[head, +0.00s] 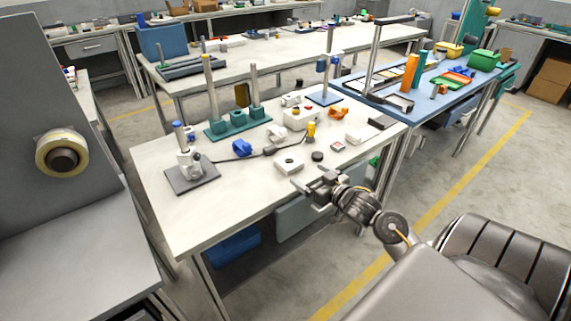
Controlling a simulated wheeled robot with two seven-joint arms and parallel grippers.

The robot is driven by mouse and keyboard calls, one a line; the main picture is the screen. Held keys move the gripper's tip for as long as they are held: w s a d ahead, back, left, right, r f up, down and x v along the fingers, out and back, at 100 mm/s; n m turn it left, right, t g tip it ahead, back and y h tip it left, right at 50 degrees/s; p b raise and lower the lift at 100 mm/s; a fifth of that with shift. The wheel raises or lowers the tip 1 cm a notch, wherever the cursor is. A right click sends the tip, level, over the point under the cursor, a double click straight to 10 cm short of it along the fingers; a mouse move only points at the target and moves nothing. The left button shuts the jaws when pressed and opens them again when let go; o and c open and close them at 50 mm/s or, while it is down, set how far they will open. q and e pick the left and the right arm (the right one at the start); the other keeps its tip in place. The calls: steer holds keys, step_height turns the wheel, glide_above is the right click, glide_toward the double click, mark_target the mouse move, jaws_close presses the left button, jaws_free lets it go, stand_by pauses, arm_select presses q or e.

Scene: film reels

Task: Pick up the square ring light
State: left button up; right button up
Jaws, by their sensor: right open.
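A white square block with a round dark hole in its middle (281,167), which looks like the square ring light, lies flat near the front edge of the white table (190,226). My right gripper (303,184) is open and empty near the table's front edge, just right of and in front of the square block, apart from it as far as I can tell. Its height above the table is hard to judge. My left gripper is not in view.
A small black round piece (317,156) and a small box with a red top (338,146) lie close behind the block. A yellow-topped part (311,131), a blue part (242,148) and a stand on a grey plate (205,180) are farther off. The table's front left is clear.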

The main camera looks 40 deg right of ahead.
mark_target(296, 167)
steer(key=w, duration=0.3)
steer(key=shift+w+d+f, duration=0.25)
steer(key=shift+d+f, duration=0.1)
steer(key=shift+w, duration=0.35)
steer(key=shift+w+f, duration=0.1)
steer(key=shift+w, duration=0.25)
steer(key=w, duration=0.2)
steer(key=w+f, duration=0.1)
steer(key=shift+w+a, duration=0.1)
steer(key=shift+w, duration=0.75)
steer(key=shift+c, duration=0.8)
steer(key=c, duration=1)
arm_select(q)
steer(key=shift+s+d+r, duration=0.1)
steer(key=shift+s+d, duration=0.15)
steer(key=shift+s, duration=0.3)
